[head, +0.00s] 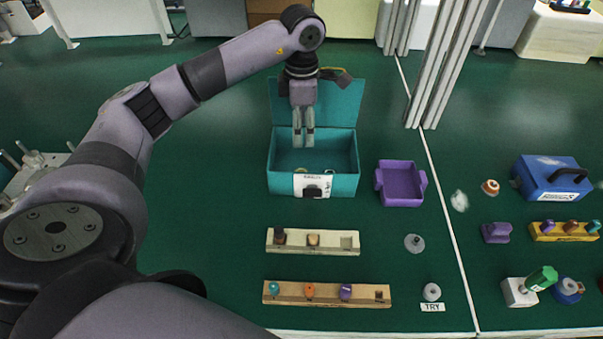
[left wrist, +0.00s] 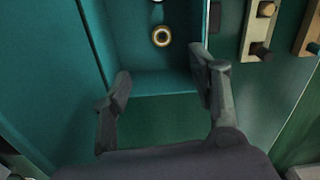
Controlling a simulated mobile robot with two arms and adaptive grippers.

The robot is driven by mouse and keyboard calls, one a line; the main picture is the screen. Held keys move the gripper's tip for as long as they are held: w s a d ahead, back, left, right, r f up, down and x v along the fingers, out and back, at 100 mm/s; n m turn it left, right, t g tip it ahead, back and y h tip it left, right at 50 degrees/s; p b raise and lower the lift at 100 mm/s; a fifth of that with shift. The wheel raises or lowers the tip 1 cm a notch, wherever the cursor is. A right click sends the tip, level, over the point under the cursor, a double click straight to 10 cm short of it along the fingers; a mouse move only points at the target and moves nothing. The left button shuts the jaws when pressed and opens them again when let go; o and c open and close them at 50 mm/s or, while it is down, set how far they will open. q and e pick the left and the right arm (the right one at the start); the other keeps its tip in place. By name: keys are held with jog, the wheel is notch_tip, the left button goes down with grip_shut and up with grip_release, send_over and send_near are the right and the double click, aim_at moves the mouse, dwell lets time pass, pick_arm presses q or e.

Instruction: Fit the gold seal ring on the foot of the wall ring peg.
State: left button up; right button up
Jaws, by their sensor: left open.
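The gold seal ring (left wrist: 161,37) lies on the floor of an open teal box (head: 268,165). In the head view only small bits of rings show behind the box's front wall. My left gripper (head: 304,142) points down over the box, its fingers apart and empty. In the left wrist view its fingertips (left wrist: 160,80) are spread, with the ring beyond them. A grey disc with a short upright peg (head: 414,242) stands right of the wooden rails; I cannot tell whether it is the wall ring peg. My right gripper is not in view.
A purple tray (head: 382,186) stands right of the box. Two wooden rails with pegs and coloured pieces, a back one (head: 331,241) and a front one (head: 370,295), lie before it. A grey ring piece (head: 432,292) stands by a TRY label. A blue case (head: 545,180) is far right.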

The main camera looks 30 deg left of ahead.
pick_arm(q)
jog(key=p, duration=0.1)
send_over(302, 168)
jog(key=s, duration=0.1)
jog(key=f, duration=0.9)
jog(key=shift+s+d, duration=0.1)
jog(key=shift+d, duration=0.25)
jog(key=shift+s+f, duration=0.1)
jog(key=shift+f, duration=0.4)
notch_tip(302, 168, down, 5)
jog(key=shift+r+p, duration=0.2)
jog(key=shift+p, duration=0.6)
jog(key=c, duration=1.2)
jog(key=shift+o, duration=0.2)
jog(key=shift+r, duration=0.15)
